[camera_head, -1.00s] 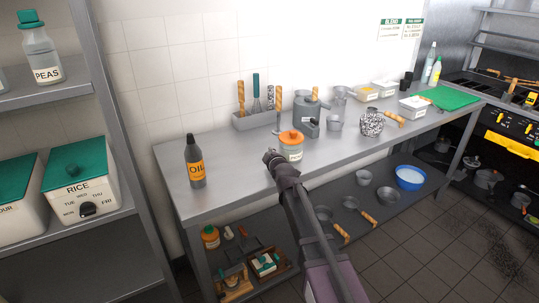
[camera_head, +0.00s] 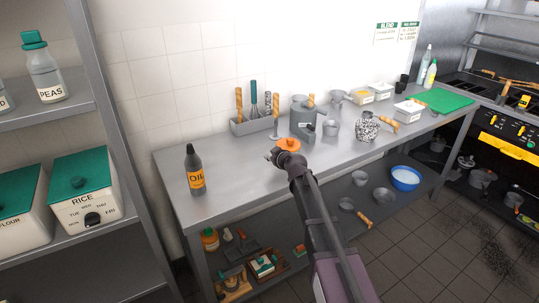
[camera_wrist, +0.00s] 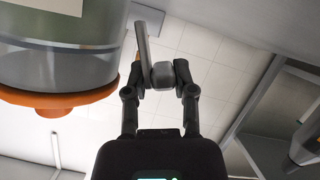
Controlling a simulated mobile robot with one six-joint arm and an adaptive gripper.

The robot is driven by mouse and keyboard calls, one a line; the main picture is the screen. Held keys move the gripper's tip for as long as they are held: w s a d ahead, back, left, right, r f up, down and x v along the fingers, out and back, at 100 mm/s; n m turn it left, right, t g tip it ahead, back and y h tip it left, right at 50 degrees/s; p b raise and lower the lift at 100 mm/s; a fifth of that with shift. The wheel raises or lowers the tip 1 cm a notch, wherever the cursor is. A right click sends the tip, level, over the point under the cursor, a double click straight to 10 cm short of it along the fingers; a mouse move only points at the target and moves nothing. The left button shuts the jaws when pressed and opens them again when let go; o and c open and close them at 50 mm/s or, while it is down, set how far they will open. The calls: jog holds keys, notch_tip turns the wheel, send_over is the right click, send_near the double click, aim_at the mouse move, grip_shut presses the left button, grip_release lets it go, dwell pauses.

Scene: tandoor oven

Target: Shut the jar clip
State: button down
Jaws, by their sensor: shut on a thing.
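The jar (camera_wrist: 65,60) fills the upper left of the wrist view, with clear glass, a pale label and an orange lid (camera_wrist: 50,102) at its lower end in that view. In the head view the orange lid (camera_head: 287,144) shows on the counter, and my arm hides most of the jar body. My gripper (camera_wrist: 161,78) is shut on a grey piece with a slanting bar, apparently the jar clip (camera_wrist: 143,42), beside the glass. In the head view my gripper (camera_head: 273,157) is at the jar's near left side. I cannot tell whether the clip is latched.
A dark oil bottle (camera_head: 194,170) stands to the left on the steel counter (camera_head: 235,180). A grey jug (camera_head: 303,119), a utensil holder (camera_head: 252,124) and cups stand behind the jar. The counter's left part is mostly clear.

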jog(key=shift+w+r+m+g, duration=0.1)
jog(key=shift+m+g, duration=0.2)
jog(key=shift+d, duration=0.1)
jog(key=c, duration=0.6)
grip_release()
jog(key=shift+o, duration=0.2)
